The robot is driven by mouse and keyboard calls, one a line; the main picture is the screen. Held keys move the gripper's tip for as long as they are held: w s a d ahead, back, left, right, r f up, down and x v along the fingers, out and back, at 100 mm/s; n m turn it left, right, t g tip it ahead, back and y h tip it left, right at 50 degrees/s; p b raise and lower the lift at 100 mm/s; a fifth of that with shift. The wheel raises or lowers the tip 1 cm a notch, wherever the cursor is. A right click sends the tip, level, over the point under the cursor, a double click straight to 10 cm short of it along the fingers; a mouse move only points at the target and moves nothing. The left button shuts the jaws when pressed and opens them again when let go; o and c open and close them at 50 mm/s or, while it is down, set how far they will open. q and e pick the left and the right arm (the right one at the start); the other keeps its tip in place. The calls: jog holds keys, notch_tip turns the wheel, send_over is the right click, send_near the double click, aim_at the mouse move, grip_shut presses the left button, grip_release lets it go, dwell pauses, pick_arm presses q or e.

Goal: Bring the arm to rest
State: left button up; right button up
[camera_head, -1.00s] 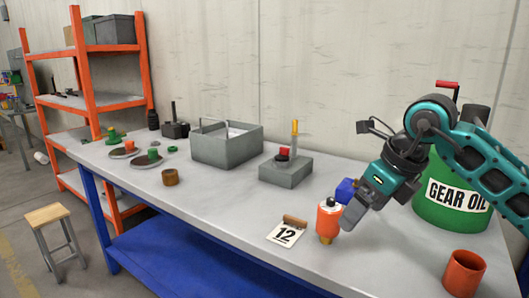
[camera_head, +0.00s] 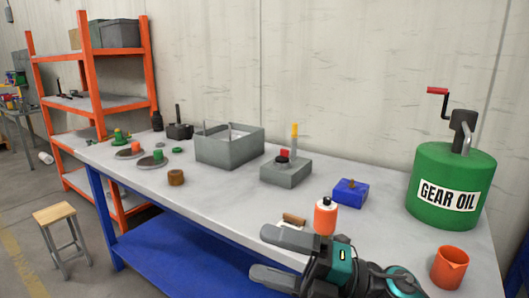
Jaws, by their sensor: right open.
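My right gripper (camera_head: 272,256) is in the camera_head view at the bottom, over the front edge of the workbench (camera_head: 225,193). Its two fingers point left and stand apart, with nothing between them. The arm behind it runs down to the lower right. A small tag with a brown part (camera_head: 293,220) is largely hidden behind the upper finger. My left gripper is not in view.
A green gear oil drum (camera_head: 449,188) with a red crank and an orange cup (camera_head: 449,267) stand at right. A stool (camera_head: 55,215) is left.

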jog(key=d+f+m+t+h+p, duration=0.1)
jog(key=d+f+m+t+h, duration=0.55)
jog(key=m, duration=0.65)
jog(key=d+f+m+t+h+p, duration=0.1)
jog(key=d+f+m+t+h, duration=0.55)
jog(key=m, duration=0.65)
jog(key=s+d+f+m+g+h, duration=0.3)
jog(key=s+f+m+g+h, duration=0.2)
jog(key=s+f, duration=0.7)
notch_tip(320, 180, down, 5)
jog(key=shift+s+d+r+m+g, duration=0.2)
jog(key=shift+m+g, duration=0.4)
jog(key=shift+m, duration=0.4)
